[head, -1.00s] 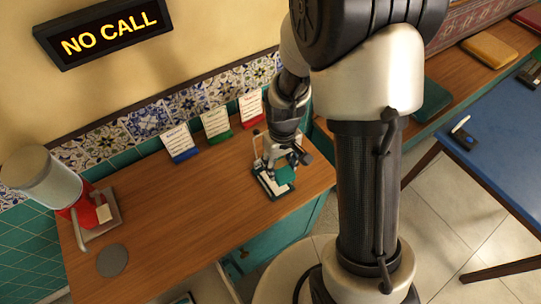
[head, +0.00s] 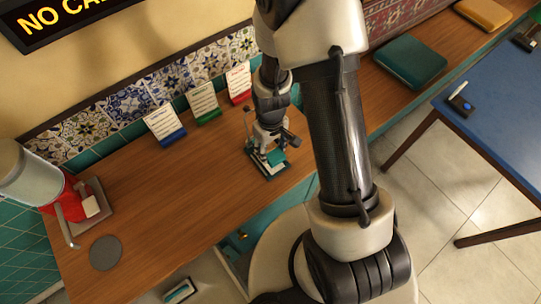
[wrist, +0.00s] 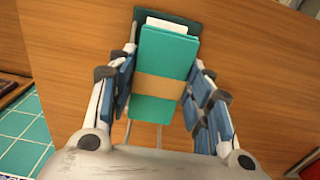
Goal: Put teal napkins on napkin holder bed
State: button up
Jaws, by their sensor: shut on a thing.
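The teal napkins (wrist: 163,55) are a flat stack with a tan band (wrist: 158,87) around it. In the wrist view they lie between the fingers of my gripper (wrist: 161,84), which is shut on them. The napkin holder (wrist: 172,15) shows as a dark green base with a white strip behind the stack's far end. In the head view my gripper (head: 269,141) is low over the holder (head: 264,173) near the counter's front edge, with the teal napkins (head: 276,156) at it. I cannot tell whether the stack rests on the bed.
Three cards on blue (head: 172,139), green (head: 208,118) and red (head: 241,97) stands line the tiled wall. A red and silver machine (head: 66,198) and a grey disc (head: 105,253) are at left. The counter's middle (head: 175,188) is clear. A blue table (head: 500,115) stands at right.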

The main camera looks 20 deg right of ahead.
aim_at(270, 155)
jog(key=shift+f+b, duration=0.6)
jog(key=shift+f, duration=1.6)
jog(key=shift+f, duration=0.25)
jog(key=o, duration=1.1)
jog(key=shift+r, duration=0.1)
jog(key=shift+c, duration=0.2)
jog(key=shift+r, duration=0.1)
